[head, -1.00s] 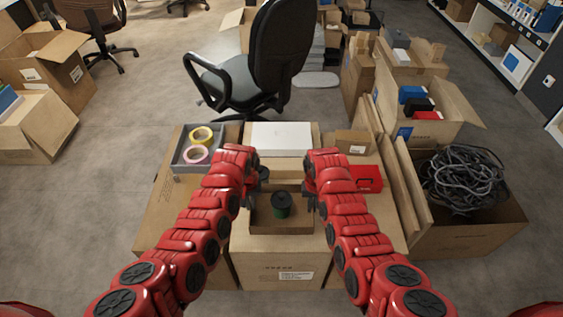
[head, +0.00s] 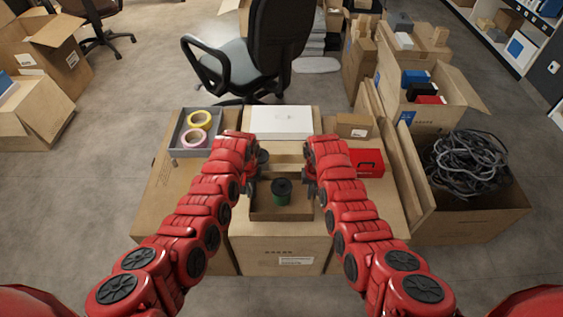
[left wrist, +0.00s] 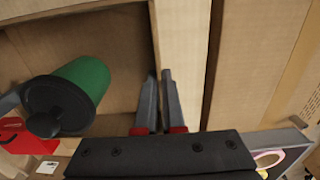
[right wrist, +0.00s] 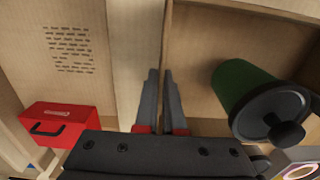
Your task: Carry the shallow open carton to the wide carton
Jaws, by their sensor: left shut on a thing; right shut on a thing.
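The shallow open carton (head: 281,213) is small and brown, near the middle of the head view. A green cup with a black lid (head: 281,192) stands inside it. My left gripper (head: 251,187) is shut on the carton's left wall; the wall runs between its fingers in the left wrist view (left wrist: 159,100). My right gripper (head: 310,187) is shut on the right wall, also seen in the right wrist view (right wrist: 160,100). The shallow carton is above or on a larger brown carton (head: 280,240); I cannot tell if they touch. Which carton is the wide one is unclear.
Behind are a grey tray with tape rolls (head: 175,140), a white box (head: 282,122), a small brown box (head: 354,125) and a red box (head: 368,162). A carton of cables (head: 470,222) stands right. An office chair (head: 275,60) stands behind.

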